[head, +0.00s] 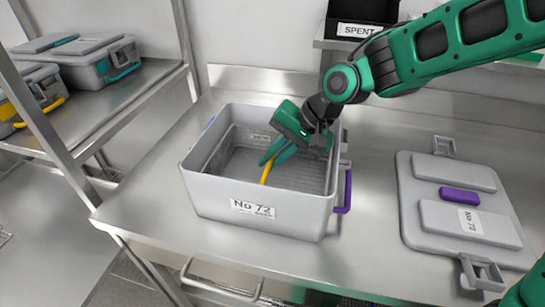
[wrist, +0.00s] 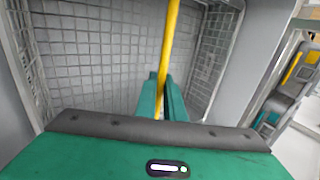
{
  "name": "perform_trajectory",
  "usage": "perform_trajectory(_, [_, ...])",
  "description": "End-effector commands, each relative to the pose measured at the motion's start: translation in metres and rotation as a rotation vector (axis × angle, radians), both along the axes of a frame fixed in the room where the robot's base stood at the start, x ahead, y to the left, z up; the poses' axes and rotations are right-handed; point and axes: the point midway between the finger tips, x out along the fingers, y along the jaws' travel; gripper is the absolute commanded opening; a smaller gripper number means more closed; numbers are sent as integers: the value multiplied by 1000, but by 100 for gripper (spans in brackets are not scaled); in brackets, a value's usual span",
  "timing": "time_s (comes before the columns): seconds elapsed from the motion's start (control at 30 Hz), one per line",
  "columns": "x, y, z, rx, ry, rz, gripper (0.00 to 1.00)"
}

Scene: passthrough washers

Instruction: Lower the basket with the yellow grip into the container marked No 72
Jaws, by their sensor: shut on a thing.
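The grey container marked No 72 (head: 208,200) stands open on the steel bench, its label on the front wall and a purple latch on its right side. The grey mesh basket (wrist: 95,60) is inside the container's walls; in the head view its mesh (head: 243,138) shows below the rim. Whether it rests on the floor of the container cannot be told. My gripper (head: 270,158) reaches down into the container, shut on the basket's yellow grip (head: 266,172). In the wrist view the grip (wrist: 170,40) runs between my green fingers (wrist: 162,98).
The container's lid (head: 455,207), with a purple grip and a No 72 label, lies on the bench to the right. Closed grey containers (head: 95,60) with teal and yellow latches stand on the left rack. A black bin marked SPENT (head: 360,20) is at the back.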

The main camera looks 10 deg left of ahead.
Motion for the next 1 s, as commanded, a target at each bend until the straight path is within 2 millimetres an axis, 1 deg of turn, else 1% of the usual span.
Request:
perform_trajectory(0.7, [0, 0, -2, 1, -2, 0, 0])
perform_trajectory(0.73, [0, 0, -2, 1, -2, 0, 16])
perform_trajectory(0.8, [0, 0, -2, 1, -2, 0, 31])
perform_trajectory(1.0, [0, 0, -2, 1, -2, 0, 31])
